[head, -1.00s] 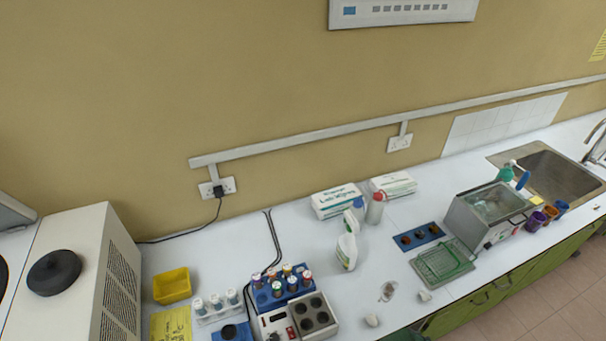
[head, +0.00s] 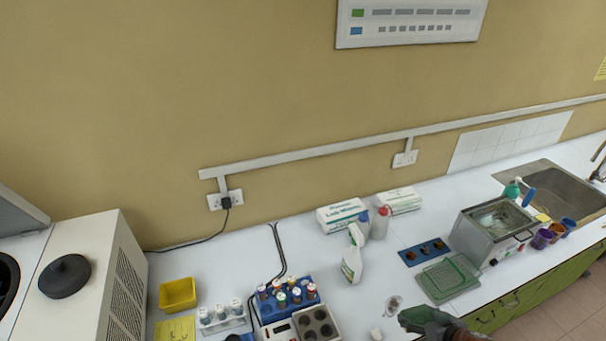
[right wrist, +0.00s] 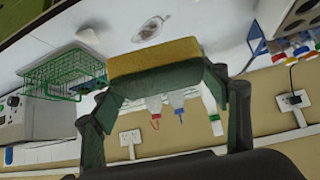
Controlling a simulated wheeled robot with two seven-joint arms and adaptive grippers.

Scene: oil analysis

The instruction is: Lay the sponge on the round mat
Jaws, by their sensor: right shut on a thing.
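The sponge (right wrist: 155,65), yellow on one side and dark green on the other, is held across the fingertips of my right gripper (right wrist: 160,80) in the right wrist view. In the head view my right gripper (head: 425,318) is at the bottom edge, over the bench front, right of a small clear dish (head: 394,303). I cannot pick out the sponge from the fingers there. I cannot make out a round mat for certain in either view. My left gripper is out of view.
A green wire rack (head: 449,278) and a metal bath (head: 490,230) stand behind and right of the gripper. A spray bottle (head: 353,262) and the blue vial rack (head: 285,302) are left. White bench is clear between bottle and dish.

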